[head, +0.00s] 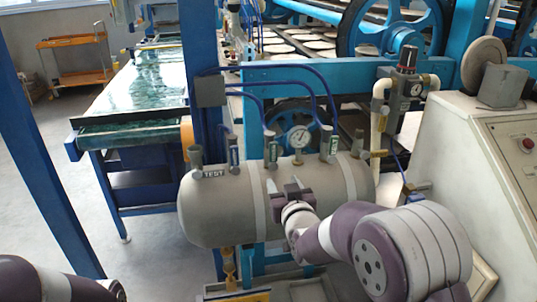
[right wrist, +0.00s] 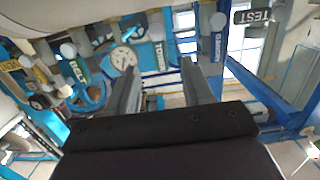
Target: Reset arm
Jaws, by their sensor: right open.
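My right gripper (head: 286,183) is in front of the grey cylindrical tank (head: 215,208), with its two fingers pointing up and spread apart. Nothing is between the fingers. The right wrist view also shows my right gripper (right wrist: 160,72) open and empty, its fingers pointing toward the row of labelled valves and the round gauge (right wrist: 123,57). I cannot tell whether the fingers touch the tank. Part of my left arm (head: 55,282) shows at the bottom left; its gripper is out of view.
Several valves stand along the tank's top, including one labelled TEST (head: 197,158), around a pressure gauge (head: 299,137). A control cabinet (head: 450,150) stands at the right. A blue post (head: 45,150) and a conveyor table (head: 135,85) are at the left.

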